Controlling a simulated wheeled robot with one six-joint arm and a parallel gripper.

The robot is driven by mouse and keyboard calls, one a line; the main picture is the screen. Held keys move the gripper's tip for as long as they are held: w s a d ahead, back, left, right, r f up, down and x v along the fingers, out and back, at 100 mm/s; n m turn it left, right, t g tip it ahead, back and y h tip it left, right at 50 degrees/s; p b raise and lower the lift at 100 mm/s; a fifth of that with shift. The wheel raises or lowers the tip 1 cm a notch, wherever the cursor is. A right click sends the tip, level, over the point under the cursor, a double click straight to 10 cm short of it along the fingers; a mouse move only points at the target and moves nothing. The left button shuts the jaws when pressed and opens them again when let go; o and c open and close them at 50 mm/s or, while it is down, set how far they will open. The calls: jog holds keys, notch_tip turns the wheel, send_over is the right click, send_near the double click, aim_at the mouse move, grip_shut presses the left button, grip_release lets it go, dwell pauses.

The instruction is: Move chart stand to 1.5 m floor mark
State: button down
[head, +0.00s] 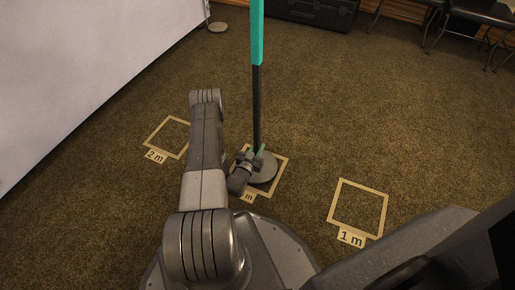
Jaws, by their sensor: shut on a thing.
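The chart stand has a round grey base (264,172), a black lower pole (256,110) and a teal upper pole (257,35) that runs out of the top of the head view. Its base is over the middle floor mark (283,172), a tan square outline between the other two. This mark's label is mostly hidden by my arm; only an "m" shows. My gripper (257,155) is shut on the chart stand low on its pole, just above the base. The stand looks upright. I cannot tell whether its base touches the floor.
The 2 m mark (155,156) lies to the left and the 1 m mark (342,236) to the right. A white panel (70,70) stands at the left. A black case (312,12) and chairs (475,16) are at the back. The carpet between is clear.

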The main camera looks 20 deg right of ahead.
jog(key=shift+f, duration=0.9)
dwell(0.7)
jog(key=c, duration=1.2)
grip_release()
jog(key=shift+o, duration=0.2)
jog(key=shift+f, duration=0.15)
